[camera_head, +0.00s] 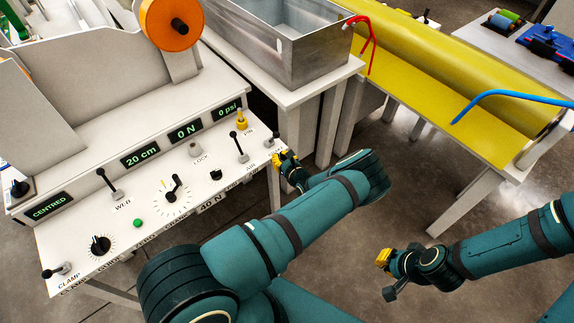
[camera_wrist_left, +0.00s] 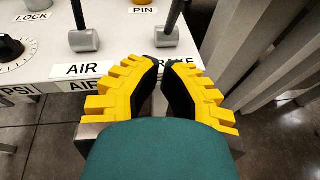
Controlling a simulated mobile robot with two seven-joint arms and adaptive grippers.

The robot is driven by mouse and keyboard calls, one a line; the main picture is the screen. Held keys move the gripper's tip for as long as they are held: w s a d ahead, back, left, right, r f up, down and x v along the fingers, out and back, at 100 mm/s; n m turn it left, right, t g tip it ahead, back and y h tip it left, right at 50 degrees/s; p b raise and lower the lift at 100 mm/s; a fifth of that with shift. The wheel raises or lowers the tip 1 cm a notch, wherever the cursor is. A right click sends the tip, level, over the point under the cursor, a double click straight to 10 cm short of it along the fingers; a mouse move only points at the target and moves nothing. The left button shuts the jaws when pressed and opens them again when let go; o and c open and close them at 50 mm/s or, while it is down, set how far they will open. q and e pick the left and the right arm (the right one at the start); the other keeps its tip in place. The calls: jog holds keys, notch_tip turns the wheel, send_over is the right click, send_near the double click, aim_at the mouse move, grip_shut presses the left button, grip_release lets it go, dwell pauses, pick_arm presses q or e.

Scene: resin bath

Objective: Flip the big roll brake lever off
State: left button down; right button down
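The panel's brake lever (camera_wrist_left: 166,34) is a black rod on a grey barrel pivot at the panel's right end, above a partly covered BRAKE label (camera_wrist_left: 188,64). In the head view the brake lever (camera_head: 274,138) shows small at the panel corner. My left gripper (camera_wrist_left: 160,66) has yellow fingers with black pads. Its tips nearly meet over the label, just in front of the lever's pivot, with nothing seen between them. I cannot tell whether they touch the lever. In the head view my left gripper (camera_head: 279,158) is beside the panel edge. My right gripper (camera_head: 383,258) hangs over the floor, away from the panel.
The air lever (camera_wrist_left: 83,36) stands left of the brake lever, above the AIR label. A yellow pin (camera_head: 241,119) stands behind. A metal bath (camera_head: 290,50) and a yellow roll (camera_head: 450,70) are beyond. Table legs (camera_wrist_left: 270,60) stand right of the panel.

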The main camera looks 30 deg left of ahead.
aim_at(273, 138)
pick_arm(q)
jog(key=shift+w+a+r, duration=0.3)
jog(key=shift+w+a, duration=0.15)
jog(key=shift+a, duration=0.15)
jog(key=shift+w+a+r, duration=0.25)
jog(key=shift+w+a, duration=0.15)
jog(key=shift+a, duration=0.25)
jog(key=shift+w+a+r, duration=0.3)
jog(key=shift+w+a, duration=0.15)
jog(key=shift+a, duration=0.15)
